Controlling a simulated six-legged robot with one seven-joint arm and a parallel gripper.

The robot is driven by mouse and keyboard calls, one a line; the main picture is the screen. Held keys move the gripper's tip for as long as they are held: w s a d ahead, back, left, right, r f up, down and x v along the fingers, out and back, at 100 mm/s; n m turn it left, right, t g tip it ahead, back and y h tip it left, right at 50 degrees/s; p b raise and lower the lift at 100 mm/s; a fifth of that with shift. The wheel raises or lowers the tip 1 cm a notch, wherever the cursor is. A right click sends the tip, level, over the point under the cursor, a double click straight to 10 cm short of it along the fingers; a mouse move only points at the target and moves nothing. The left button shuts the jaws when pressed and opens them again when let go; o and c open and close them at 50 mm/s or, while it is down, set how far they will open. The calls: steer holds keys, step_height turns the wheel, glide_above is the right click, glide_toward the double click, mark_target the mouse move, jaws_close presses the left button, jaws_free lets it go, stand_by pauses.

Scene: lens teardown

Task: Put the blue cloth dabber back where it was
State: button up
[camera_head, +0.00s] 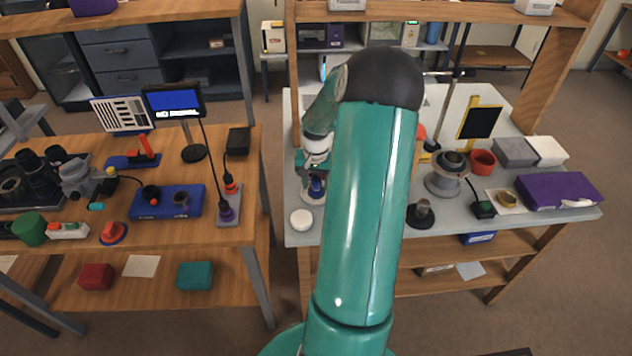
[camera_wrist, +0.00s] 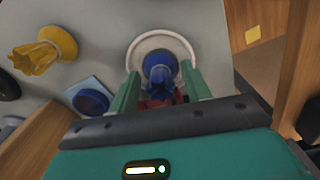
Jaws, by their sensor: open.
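The blue cloth dabber (camera_wrist: 160,70) stands in or on a round white dish (camera_wrist: 138,48) in the wrist view. A dark red part shows beneath its near side. In the head view the dabber (camera_head: 316,187) is a small blue shape under my wrist, at the left part of the grey bench. My gripper (camera_wrist: 160,92) is open, with one green finger on each side of the dabber. Whether the fingers touch it I cannot tell. In the head view my arm hides part of the bench behind it.
A yellow fluted piece (camera_wrist: 45,50) and a dark blue round piece (camera_wrist: 91,101) lie left of the dish. A white disc (camera_head: 301,219) lies near the bench's front left edge. A wooden post (camera_wrist: 235,40) stands close on the right. A grey spool (camera_head: 446,177) is right of my arm.

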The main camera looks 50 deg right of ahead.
mark_target(316, 180)
steer(key=shift+r, duration=0.1)
step_height(316, 180, up, 12)
steer(key=w+a+r+n+h, duration=0.1)
steer(key=w+a+r+n, duration=0.25)
steer(key=a+r, duration=0.55)
steer(key=a+r+n+t+h, duration=0.1)
steer(key=a+r+n+t, duration=0.15)
steer(key=a, duration=1.25)
steer(key=s+a+r+n+t+y, duration=0.1)
steer(key=s+a+n, duration=0.2)
steer(key=s+a, duration=0.2)
steer(key=s+a+r+n+t+y, duration=0.1)
steer(key=s+a, duration=0.5)
steer(key=a, duration=0.6)
steer(key=shift+r+n+t, duration=0.55)
steer(key=shift+r+n, duration=0.15)
steer(key=shift+n, duration=0.5)
